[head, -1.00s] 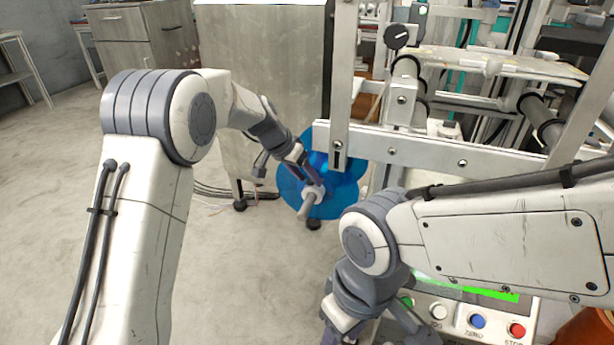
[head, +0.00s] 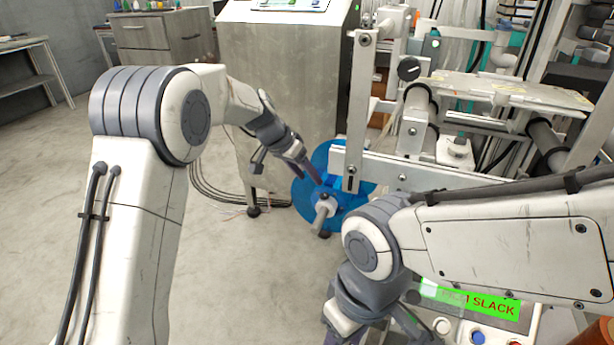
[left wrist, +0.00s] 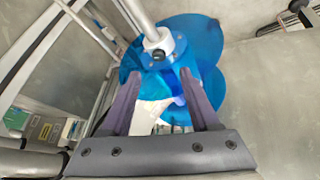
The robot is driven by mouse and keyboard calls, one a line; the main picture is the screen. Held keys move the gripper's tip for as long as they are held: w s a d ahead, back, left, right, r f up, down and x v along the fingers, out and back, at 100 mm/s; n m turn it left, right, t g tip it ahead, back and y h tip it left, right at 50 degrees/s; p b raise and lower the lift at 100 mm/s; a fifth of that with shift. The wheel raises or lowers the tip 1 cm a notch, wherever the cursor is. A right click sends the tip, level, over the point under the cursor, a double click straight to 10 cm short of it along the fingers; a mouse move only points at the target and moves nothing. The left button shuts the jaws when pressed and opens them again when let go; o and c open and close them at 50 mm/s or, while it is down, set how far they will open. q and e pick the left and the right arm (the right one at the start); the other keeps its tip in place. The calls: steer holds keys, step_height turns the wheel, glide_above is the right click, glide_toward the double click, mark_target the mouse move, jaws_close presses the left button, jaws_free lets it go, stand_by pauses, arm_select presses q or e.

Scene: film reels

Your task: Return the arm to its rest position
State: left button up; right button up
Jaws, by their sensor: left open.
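The blue film reel (head: 302,192) is mounted on a pale spindle (head: 322,212) at the machine's left side. It fills the upper middle of the left wrist view (left wrist: 204,38), with the spindle hub (left wrist: 160,48) in front of it. My left gripper (head: 312,174) is just above and left of the hub in the head view. In the left wrist view its dark fingers (left wrist: 160,82) stand apart with nothing clamped between them; whether they touch the reel cannot be told. My right gripper (head: 372,328) is low in the head view, partly cut off by the bottom edge.
The machine frame (head: 440,172) rises right of the reel. A control panel with a green screen (head: 490,302) and buttons lies under my right arm. A metal cabinet (head: 270,95) stands behind my left gripper, with cables at its foot. The floor at left is clear.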

arm_select(q)
steer(key=shift+d, duration=0.1)
steer(key=s+a+f+n+y, duration=0.35)
steer(key=s+a, duration=0.55)
steer(key=s, duration=0.4)
steer(key=s+a+f+n+y, duration=0.3)
steer(key=s+a, duration=0.5)
steer(key=s, duration=0.6)
steer(key=s+d+r+m+g+h, duration=0.1)
steer(key=s+d+r+m+g, duration=0.15)
steer(key=s+d, duration=0.45)
steer(key=s+d+r+m+g+h, duration=0.1)
steer(key=s+d+r+m, duration=0.3)
steer(key=s+d, duration=0.25)
arm_select(e)
step_height(320, 180, up, 38)
steer(key=p, duration=3.8)
arm_select(q)
step_height(320, 180, up, 38)
steer(key=shift+w+f, duration=0.2)
steer(key=shift+w, duration=0.05)
arm_select(e)
steer(key=shift+o, duration=1)
arm_select(q)
steer(key=shift+t, duration=0.25)
steer(key=shift+c, duration=0.4)
arm_select(e)
steer(key=shift+c, duration=0.4)
